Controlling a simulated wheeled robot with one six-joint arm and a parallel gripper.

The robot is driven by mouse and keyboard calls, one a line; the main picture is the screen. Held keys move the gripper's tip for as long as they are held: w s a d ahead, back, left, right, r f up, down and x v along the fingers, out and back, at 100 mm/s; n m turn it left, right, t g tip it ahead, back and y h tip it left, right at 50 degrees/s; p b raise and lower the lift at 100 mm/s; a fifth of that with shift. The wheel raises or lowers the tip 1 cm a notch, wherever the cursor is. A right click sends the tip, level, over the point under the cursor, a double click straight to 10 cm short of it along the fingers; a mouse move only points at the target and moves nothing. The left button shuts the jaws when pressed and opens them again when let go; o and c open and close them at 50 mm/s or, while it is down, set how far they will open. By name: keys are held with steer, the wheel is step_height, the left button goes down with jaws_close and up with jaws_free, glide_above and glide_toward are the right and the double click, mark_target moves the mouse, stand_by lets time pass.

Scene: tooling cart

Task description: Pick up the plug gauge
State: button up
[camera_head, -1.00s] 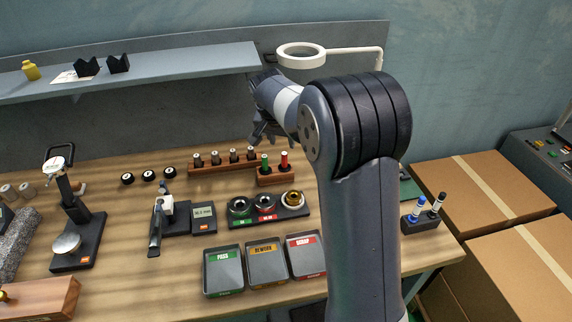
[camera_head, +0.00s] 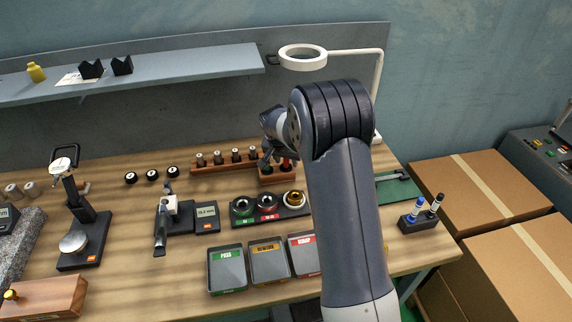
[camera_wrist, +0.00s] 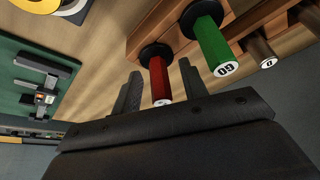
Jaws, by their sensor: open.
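The plug gauge stands in a small wooden block (camera_head: 272,177). In the wrist view its red end (camera_wrist: 158,82) and its green end (camera_wrist: 212,45), marked GO, stick out of black collars on the block (camera_wrist: 150,22). My gripper (camera_head: 275,158) is at the block in the head view and covers most of the coloured ends. In the wrist view my gripper (camera_wrist: 161,88) is open, with one finger on each side of the red end. The green end is outside the fingers, to the right. I cannot tell whether a finger touches the red end.
A longer wooden rack (camera_head: 212,166) with several pins stands just behind and to the left. A black holder with ring gauges (camera_head: 268,216) lies in front. Trays marked PASS (camera_head: 227,272), REWORK and SCRAP stand nearer. A ring lamp (camera_head: 303,50) hangs above at the back.

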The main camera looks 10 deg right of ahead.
jaws_close()
stand_by(0.3)
step_height(320, 180, up, 10)
steer(key=shift+b, duration=0.7)
step_height(320, 180, up, 5)
steer(key=p, duration=0.3)
steer(key=shift+f, duration=0.2)
steer(key=shift+f, duration=0.1)
